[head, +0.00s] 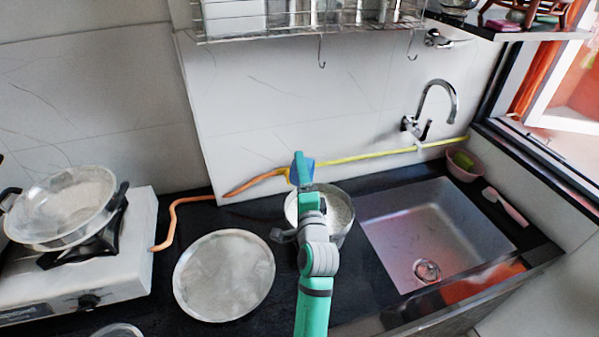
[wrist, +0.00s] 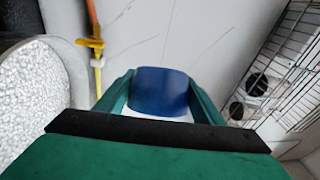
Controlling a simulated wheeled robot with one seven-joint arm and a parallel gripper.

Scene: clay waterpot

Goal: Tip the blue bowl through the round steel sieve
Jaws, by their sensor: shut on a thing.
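My gripper (head: 303,168) is shut on the blue bowl (head: 310,171), which is mostly hidden behind the fingers in the head view. In the wrist view the blue bowl (wrist: 160,92) sits between both fingertips, with a white patch below it. A round steel vessel (head: 341,212) with a pale, speckled top stands on the counter just below my gripper, partly hidden by my arm. A speckled round surface (wrist: 32,95) fills the left of the wrist view. I cannot tell for certain whether this vessel is the sieve. The bowl's contents are hidden.
A round steel plate (head: 224,276) lies on the dark counter to the left. A two-handled pan (head: 60,240) stands on the white stove (head: 150,240). The empty sink (head: 435,225) and tap (head: 437,95) are right. A wire rack (head: 225,28) hangs above.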

